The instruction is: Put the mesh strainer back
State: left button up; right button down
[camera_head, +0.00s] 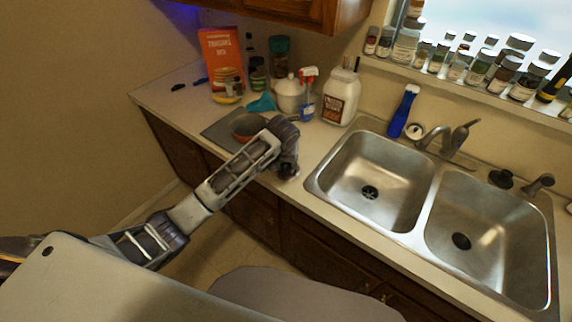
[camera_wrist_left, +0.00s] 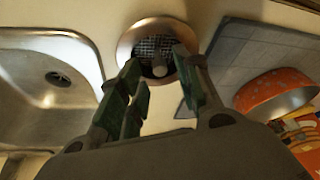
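The mesh strainer (camera_wrist_left: 152,27) is a round metal ring with a dark mesh and a central knob, lying on the counter between the sink and a grey board in the left wrist view. My left gripper (camera_wrist_left: 159,62) is open above it, fingers spread on either side of the knob; one finger overlaps the strainer's right edge. I cannot tell whether they touch. In the head view my left gripper (camera_head: 288,168) is low over the counter's front edge, left of the sink, and hides the strainer. The double sink (camera_head: 427,212) has a drain in each basin. My right gripper is not in view.
An orange bowl (camera_wrist_left: 280,92) sits on the grey board (camera_wrist_left: 262,48). Behind are a white jug (camera_head: 340,97), a lidded white pot (camera_head: 290,96), a spray bottle (camera_head: 306,105) and a red box (camera_head: 222,60). A blue bottle (camera_head: 403,110) stands by the faucet (camera_head: 452,140). Both basins are otherwise empty.

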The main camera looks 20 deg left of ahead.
pick_arm(q)
jog(key=b+v, duration=0.1)
jog(key=v, duration=1)
jog(key=shift+b, duration=0.35)
jog(key=shift+r, duration=0.1)
